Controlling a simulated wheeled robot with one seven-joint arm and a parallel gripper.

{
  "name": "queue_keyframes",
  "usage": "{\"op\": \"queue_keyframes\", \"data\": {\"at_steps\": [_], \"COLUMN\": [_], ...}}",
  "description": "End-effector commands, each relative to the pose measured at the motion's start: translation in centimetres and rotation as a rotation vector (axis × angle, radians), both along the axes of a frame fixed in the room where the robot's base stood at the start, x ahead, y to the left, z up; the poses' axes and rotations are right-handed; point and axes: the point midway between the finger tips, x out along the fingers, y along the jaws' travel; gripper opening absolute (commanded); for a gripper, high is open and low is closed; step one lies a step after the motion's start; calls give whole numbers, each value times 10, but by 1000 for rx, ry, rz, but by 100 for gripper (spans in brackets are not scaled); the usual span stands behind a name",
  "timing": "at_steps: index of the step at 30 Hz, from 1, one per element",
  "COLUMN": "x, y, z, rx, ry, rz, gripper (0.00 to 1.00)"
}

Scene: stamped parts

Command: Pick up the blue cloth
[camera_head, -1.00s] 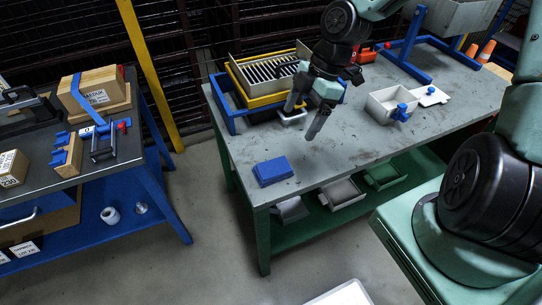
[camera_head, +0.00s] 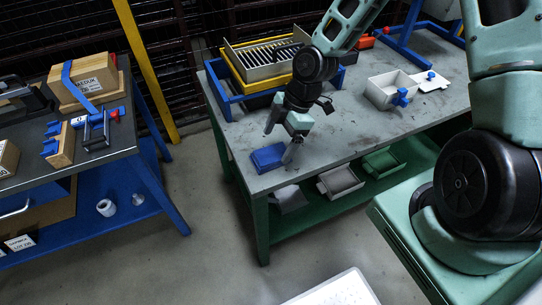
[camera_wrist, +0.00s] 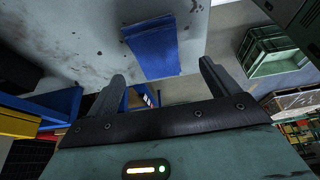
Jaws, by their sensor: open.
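The blue cloth (camera_head: 268,158) lies folded flat near the front left corner of the green-legged workbench. My gripper (camera_head: 279,143) is open and empty, just above and beside the cloth, with one finger near its right edge in the head view. In the wrist view the cloth (camera_wrist: 154,48) shows whole, beyond the two spread fingertips (camera_wrist: 162,70). Nothing is between the fingers, and I see no contact with the cloth.
A blue rack with a yellow tray (camera_head: 232,72) stands behind my gripper. A grey open box (camera_head: 388,88) with a blue clip is farther right. Green and grey bins (camera_head: 381,163) sit on the lower shelf. The bench top (camera_head: 345,128) right of the gripper is clear.

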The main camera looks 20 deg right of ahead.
Motion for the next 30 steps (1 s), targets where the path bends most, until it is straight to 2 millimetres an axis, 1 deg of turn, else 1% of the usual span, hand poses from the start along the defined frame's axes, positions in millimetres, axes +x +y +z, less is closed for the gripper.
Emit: {"op": "queue_keyframes", "data": {"at_steps": [1,3,6,9,30], "x": [1,3,3,4,4], "y": [3,6,11,14,14], "z": [-9,-19,-32,-38,-44], "rx": [0,0,0,0,0], "ry": [3,4,4,1,1], "rz": [2,2,2,0,-1], "gripper": [87,87,87,87,87]}}
